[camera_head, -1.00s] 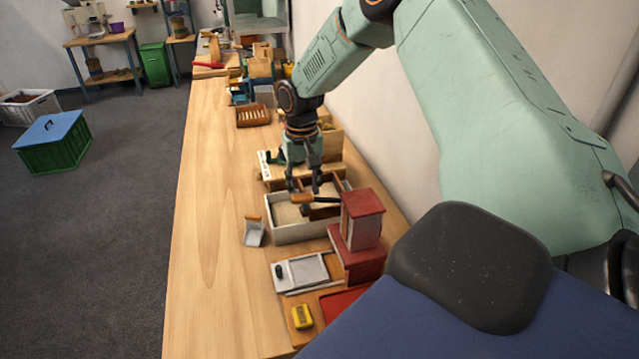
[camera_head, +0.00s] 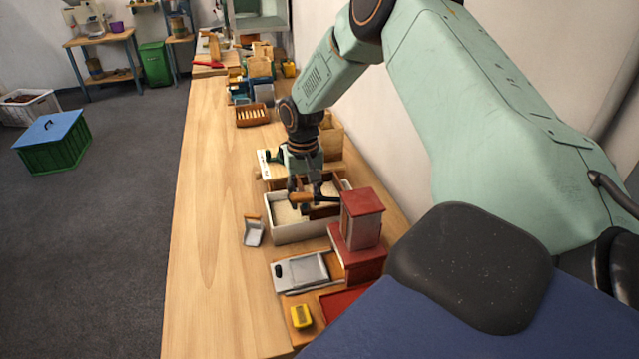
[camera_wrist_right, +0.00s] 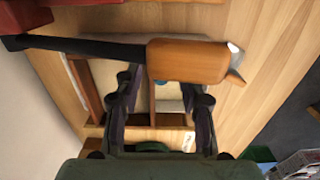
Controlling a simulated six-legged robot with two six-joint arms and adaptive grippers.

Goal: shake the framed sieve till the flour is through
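The sieve, a brown wooden frame (camera_head: 322,210) with a crossbar, sits in a pale open-topped box (camera_head: 297,233) on the bench. Pale material, which looks like flour, shows in the box's left part. My right gripper (camera_head: 306,192) points down over the frame. In the wrist view its two fingers (camera_wrist_right: 158,82) stand apart, one on each side of the wooden crossbar (camera_wrist_right: 152,95), with gaps beside it. An orange handle on a black rod crosses in front of the fingertips and partly hides them. My left gripper is out of view.
The orange handle (camera_head: 301,198) and its black rod reach from beside a red box-shaped unit (camera_head: 361,218). A small scoop (camera_head: 253,233), a grey tray (camera_head: 302,271) and a yellow block (camera_head: 301,316) lie nearby. The bench's left side is clear.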

